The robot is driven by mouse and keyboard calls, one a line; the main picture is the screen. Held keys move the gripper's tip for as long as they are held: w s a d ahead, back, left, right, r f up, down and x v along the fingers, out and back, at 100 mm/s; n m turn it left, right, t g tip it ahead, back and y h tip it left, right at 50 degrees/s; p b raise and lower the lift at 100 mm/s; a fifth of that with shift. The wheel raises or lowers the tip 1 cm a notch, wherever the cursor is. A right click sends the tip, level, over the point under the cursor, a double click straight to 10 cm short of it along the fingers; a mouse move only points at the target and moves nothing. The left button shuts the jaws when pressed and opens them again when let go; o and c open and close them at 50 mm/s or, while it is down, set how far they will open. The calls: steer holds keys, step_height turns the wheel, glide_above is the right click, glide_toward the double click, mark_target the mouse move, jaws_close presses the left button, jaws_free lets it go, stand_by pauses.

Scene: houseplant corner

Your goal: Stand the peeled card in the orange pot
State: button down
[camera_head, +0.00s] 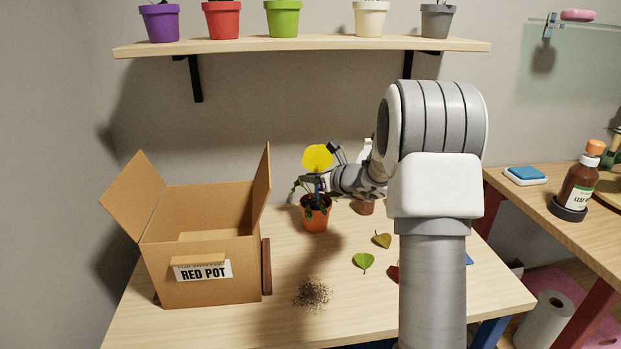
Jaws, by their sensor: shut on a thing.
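The orange pot (316,220) stands on the table right of the cardboard box, with a green plant in it. A round yellow card (317,157) is upright just above the pot. My gripper (318,182) reaches in from the right at the card's lower part and is shut on it. The fingertips are small here and partly mixed with the leaves and a dark blue piece. I cannot tell whether the card's lower end touches the soil.
An open cardboard box (208,287) labelled "RED POT" stands at the left. Loose leaves (363,261) and spilled soil (312,294) lie in front of the pot. A shelf (300,46) with several coloured pots hangs above.

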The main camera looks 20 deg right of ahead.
mark_target(316, 192)
steer(key=shift+f+b, duration=1.9)
steer(key=shift+f, duration=0.25)
steer(key=c, duration=0.9)
jaws_free()
steer(key=shift+o, duration=0.2)
steer(key=p+v, duration=0.1)
steer(key=v, duration=0.9)
